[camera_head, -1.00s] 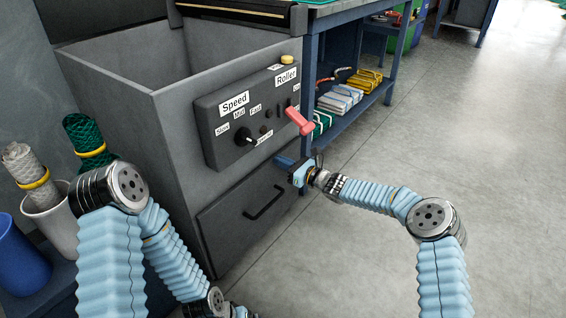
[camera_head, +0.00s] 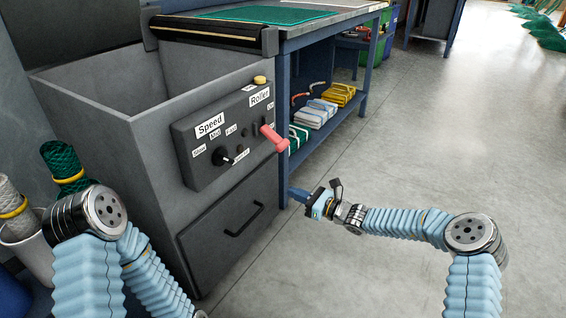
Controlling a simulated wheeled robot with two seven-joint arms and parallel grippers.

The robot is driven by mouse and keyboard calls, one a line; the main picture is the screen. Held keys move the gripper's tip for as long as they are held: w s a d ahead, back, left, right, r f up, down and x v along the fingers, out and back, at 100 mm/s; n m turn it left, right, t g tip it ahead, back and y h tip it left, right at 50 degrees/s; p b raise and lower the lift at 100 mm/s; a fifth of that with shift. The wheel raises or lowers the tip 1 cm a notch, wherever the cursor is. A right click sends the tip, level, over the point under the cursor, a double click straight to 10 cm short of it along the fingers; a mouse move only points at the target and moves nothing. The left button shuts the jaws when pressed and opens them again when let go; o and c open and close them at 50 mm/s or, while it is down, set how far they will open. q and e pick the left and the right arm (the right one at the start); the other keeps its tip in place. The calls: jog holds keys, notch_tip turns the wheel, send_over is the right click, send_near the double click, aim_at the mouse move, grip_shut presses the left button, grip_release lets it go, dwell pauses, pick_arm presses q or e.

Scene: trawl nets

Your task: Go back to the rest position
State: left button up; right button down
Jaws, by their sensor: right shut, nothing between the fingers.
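My right gripper (camera_head: 300,197) is shut and empty, held over the floor just right of the grey machine's (camera_head: 150,122) front corner. It is apart from the red lever (camera_head: 273,137), which sits above and to its left on the control panel (camera_head: 190,172). My right arm reaches in from the lower right. My left arm comes in at the lower left, in front of the machine. The left gripper lies outside the picture.
A drawer with a black handle (camera_head: 244,220) sits below the panel. Net rolls stand in a white bin (camera_head: 38,255) at the left. A blue workbench (camera_head: 283,75) with folded bundles on its shelf stands behind. The floor (camera_head: 420,130) at right is clear.

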jog(key=s+a+f+n+g+h+p, duration=0.1)
jog(key=s+f+n+g+h+p, duration=0.35)
jog(key=s, duration=0.75)
jog(key=s+a+f+n+g+h+p, duration=0.1)
jog(key=s+f+n+g+h+p, duration=0.15)
jog(key=s+f+n+g, duration=0.5)
jog(key=s+d+n+t+h+p, duration=0.1)
jog(key=s+d+n, duration=0.1)
jog(key=s, duration=0.4)
jog(key=s+d+r+n+t+h+p, duration=0.1)
jog(key=s+d+n+p, duration=0.1)
jog(key=s+n, duration=0.3)
jog(key=s+d+n+h+p, duration=0.1)
jog(key=s+d+n+h, duration=0.1)
jog(key=s, duration=0.5)
jog(key=shift+s+d+r+n+t+p, duration=0.2)
jog(key=shift+s+d+n+t+p, duration=0.15)
jog(key=shift+d+n, duration=0.65)
